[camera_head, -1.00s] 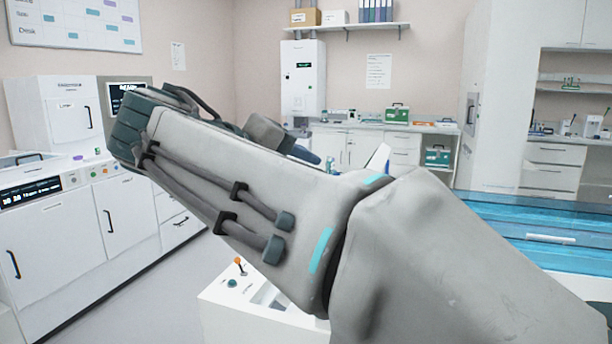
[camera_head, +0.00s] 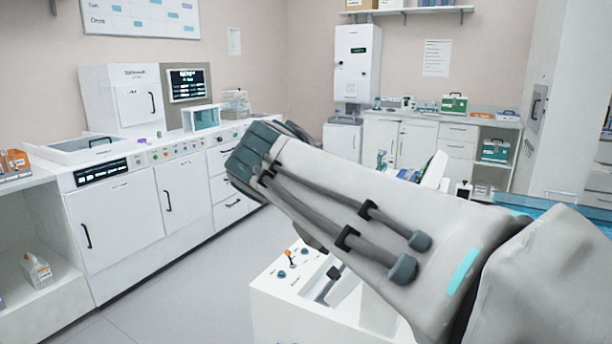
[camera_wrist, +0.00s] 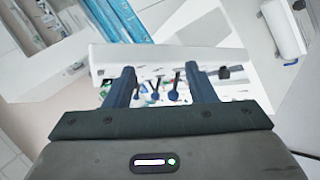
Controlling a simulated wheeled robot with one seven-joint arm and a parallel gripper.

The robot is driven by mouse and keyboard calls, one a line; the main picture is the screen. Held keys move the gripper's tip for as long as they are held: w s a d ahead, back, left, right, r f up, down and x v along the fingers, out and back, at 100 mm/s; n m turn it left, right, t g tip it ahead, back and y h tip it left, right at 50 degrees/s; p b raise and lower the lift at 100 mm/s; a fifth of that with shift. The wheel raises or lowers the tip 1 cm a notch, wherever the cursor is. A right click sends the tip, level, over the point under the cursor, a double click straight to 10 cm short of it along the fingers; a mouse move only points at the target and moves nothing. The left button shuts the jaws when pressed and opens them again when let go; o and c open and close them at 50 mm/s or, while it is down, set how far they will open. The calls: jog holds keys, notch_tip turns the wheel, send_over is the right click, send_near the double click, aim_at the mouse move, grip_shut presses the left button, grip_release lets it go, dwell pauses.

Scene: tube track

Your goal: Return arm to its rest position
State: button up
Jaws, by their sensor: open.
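My arm crosses the head view from the lower right towards the centre, its grey links and dark joint raised. My gripper is hidden behind it in the head view. In the wrist view my gripper (camera_wrist: 160,86) shows its two blue fingers apart, with nothing held between them. Beyond the fingertips, blurred and tilted, lie a white surface and several small dark and blue items that I cannot name.
White cabinets (camera_head: 115,222) with a screen (camera_head: 187,85) line the left. A green case (camera_head: 454,103) sits on the back counter. Grey floor (camera_head: 190,285) is clear at left.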

jog(key=s+d+f+m+g+y+p, duration=0.1)
jog(key=s+d+f+m+y+p, duration=0.1)
jog(key=s+f+y+p, duration=0.2)
jog(key=s+d+f+m+g+y+p, duration=0.2)
jog(key=s+d+f+y+p, duration=0.1)
jog(key=s+f+p, duration=0.3)
jog(key=shift+s+d+f+y, duration=0.3)
jog(key=shift+s+f+y, duration=0.25)
jog(key=shift+f, duration=0.35)
jog(key=c, duration=0.3)
jog(key=shift+a, duration=0.15)
